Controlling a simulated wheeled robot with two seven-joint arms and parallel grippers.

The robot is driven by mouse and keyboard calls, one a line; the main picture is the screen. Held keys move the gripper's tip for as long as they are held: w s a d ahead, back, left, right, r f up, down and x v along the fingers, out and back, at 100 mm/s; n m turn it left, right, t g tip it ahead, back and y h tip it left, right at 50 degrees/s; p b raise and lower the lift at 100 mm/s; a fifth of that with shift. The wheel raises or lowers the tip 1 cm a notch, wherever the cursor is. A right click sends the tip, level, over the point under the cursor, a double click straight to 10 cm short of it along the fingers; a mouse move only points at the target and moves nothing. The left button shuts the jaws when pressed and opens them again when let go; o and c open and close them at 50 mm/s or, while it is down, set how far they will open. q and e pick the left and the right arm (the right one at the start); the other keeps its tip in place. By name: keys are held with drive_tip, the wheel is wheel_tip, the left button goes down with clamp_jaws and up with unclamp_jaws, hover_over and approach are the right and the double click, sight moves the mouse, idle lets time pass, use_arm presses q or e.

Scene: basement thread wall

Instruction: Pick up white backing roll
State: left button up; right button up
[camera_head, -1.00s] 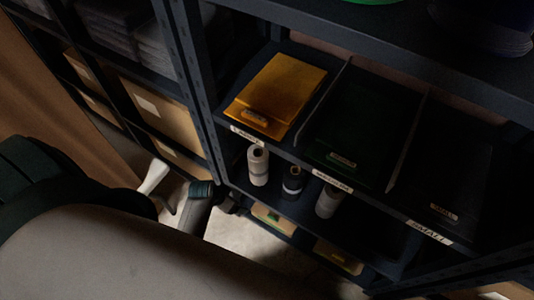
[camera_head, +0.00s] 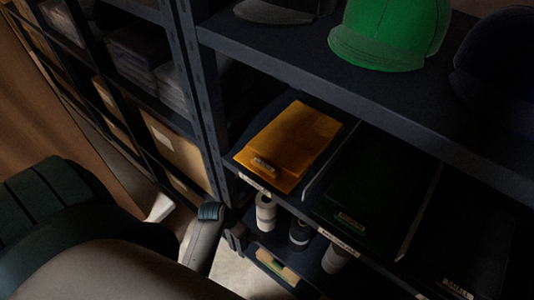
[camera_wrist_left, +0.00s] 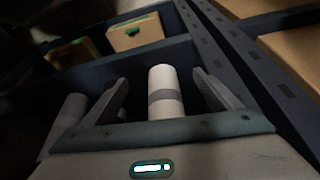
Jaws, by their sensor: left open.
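A white roll (camera_head: 265,212) stands upright at the left end of the shelf below the trays. In the left wrist view this white roll (camera_wrist_left: 166,92), with a grey band, appears between the fingers of my left gripper (camera_wrist_left: 166,92). The fingers are spread, with gaps on both sides. In the head view my left gripper (camera_head: 238,236) is just left of the roll, partly dark. A dark roll (camera_head: 299,236) and another pale roll (camera_head: 335,259) stand to the right. My right gripper is not in view.
The shelf above holds a yellow envelope stack (camera_head: 290,147) and a dark green stack (camera_head: 368,180) in divided bays. A green cap (camera_head: 390,32) sits higher up. A shelf upright (camera_wrist_left: 240,75) runs close beside the gripper in the left wrist view. Boxes (camera_wrist_left: 135,33) lie beyond.

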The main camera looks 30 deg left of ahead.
sight(259, 213)
use_arm(q)
drive_tip(key=w, duration=0.3)
drive_tip(key=w+d+p, duration=0.1)
drive_tip(key=w, duration=0.2)
drive_tip(key=shift+d+r, duration=0.1)
drive_tip(key=shift+w+d, duration=0.15)
drive_tip(key=shift+w, duration=0.35)
drive_tip(key=shift+w+p, duration=0.1)
drive_tip(key=shift+p, duration=0.2)
drive_tip(key=shift+w+d+f+p, duration=0.15)
drive_tip(key=shift+w+f+p, duration=0.05)
drive_tip(key=shift+w, duration=0.6)
drive_tip(key=shift+w+d+f+p, duration=0.2)
drive_tip(key=shift+w+f, duration=0.05)
drive_tip(key=shift+w, duration=0.6)
drive_tip(key=shift+w+d+f+p, duration=0.15)
drive_tip(key=shift+w+f+p, duration=0.05)
drive_tip(key=shift+w, duration=0.6)
drive_tip(key=c, duration=1.4)
